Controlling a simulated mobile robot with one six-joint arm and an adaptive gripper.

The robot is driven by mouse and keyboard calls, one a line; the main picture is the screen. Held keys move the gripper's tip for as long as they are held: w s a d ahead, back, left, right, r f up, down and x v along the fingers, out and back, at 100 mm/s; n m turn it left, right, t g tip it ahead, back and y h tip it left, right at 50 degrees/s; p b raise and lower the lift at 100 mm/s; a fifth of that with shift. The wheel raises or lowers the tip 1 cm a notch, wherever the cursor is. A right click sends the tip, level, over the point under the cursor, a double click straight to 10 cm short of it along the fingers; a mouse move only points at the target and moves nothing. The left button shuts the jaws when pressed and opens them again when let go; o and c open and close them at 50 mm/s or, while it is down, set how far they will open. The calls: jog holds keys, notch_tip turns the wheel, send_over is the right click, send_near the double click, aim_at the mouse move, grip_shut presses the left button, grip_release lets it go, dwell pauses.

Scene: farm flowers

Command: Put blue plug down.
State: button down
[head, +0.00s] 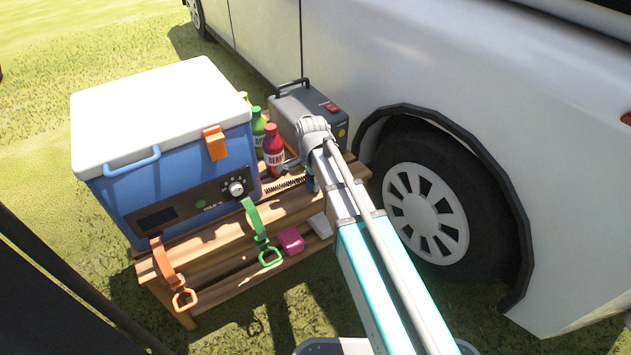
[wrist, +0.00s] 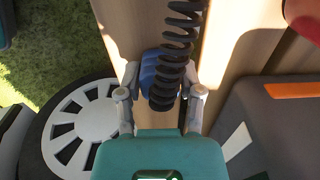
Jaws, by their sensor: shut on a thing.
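The blue plug (wrist: 150,66) is between the two fingers of my gripper (wrist: 162,78) in the wrist view, with a black coiled cable (wrist: 181,42) running over it and up the picture. My gripper is shut on the plug. In the head view the gripper is mostly hidden behind my own wrist, and a small dark blue bit of the plug (head: 311,184) shows beside it. The coiled cable also shows in the head view (head: 284,186), lying along the wooden bench (head: 215,236). I cannot tell whether the plug touches the bench.
A blue cooler (head: 180,180) with a white lid fills the bench's left side. A red bottle (head: 273,152), a green bottle (head: 258,128) and a grey power box (head: 300,106) stand close behind my gripper. Orange and green straps hang at the front. A van (head: 450,70) stands on the right.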

jog(key=shift+c, duration=1.2)
grip_release()
jog(key=shift+r, duration=0.15)
notch_tip(320, 180, up, 13)
jog(key=p, duration=1.3)
